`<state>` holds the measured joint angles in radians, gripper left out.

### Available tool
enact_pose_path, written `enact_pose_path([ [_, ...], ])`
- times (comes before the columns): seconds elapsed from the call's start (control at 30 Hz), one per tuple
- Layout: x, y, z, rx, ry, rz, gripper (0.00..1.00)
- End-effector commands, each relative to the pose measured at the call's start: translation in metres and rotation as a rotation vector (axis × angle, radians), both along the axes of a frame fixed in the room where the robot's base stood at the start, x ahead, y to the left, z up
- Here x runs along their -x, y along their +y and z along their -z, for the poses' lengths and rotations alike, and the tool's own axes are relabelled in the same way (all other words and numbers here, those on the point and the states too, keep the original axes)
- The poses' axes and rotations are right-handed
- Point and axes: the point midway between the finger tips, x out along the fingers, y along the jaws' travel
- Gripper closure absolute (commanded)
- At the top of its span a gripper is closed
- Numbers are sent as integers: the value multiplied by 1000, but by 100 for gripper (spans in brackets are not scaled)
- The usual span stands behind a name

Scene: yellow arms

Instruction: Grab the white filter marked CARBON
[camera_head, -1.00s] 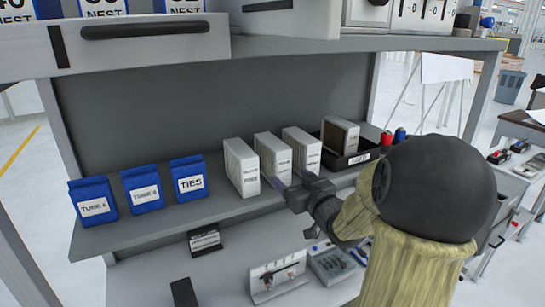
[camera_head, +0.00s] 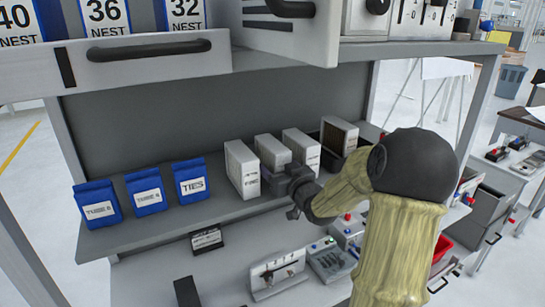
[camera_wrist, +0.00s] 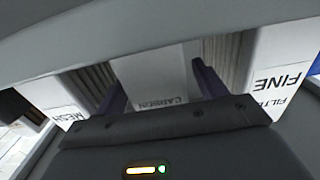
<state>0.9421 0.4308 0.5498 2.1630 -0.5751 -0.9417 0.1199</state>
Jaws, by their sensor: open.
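The white CARBON filter (camera_wrist: 155,75) is in the wrist view, its label upside down, between the two fingers of my gripper (camera_wrist: 160,84). The fingers are open, one on each side of it; I cannot tell whether they touch it. In the head view the CARBON filter (camera_head: 268,146) is second from the left in the row of white filters on the shelf. My gripper (camera_head: 283,174) is in front of it and hides its lower front.
The FINE filter (camera_head: 242,168) stands close on the left, another white filter (camera_head: 303,150) marked MESH close on the right. Farther right a filter (camera_head: 339,136) stands in a black tray. An upper shelf (camera_head: 400,45) overhangs the row.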

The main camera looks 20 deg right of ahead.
Motion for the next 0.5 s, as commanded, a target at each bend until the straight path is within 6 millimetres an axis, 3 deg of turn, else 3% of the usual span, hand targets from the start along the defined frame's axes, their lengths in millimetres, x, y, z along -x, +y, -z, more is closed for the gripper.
enact_pose_path([
  [0.17,-17,1,-1,-1,1,-1,29],
  [0.5,-18,1,0,1,0,-1,29],
])
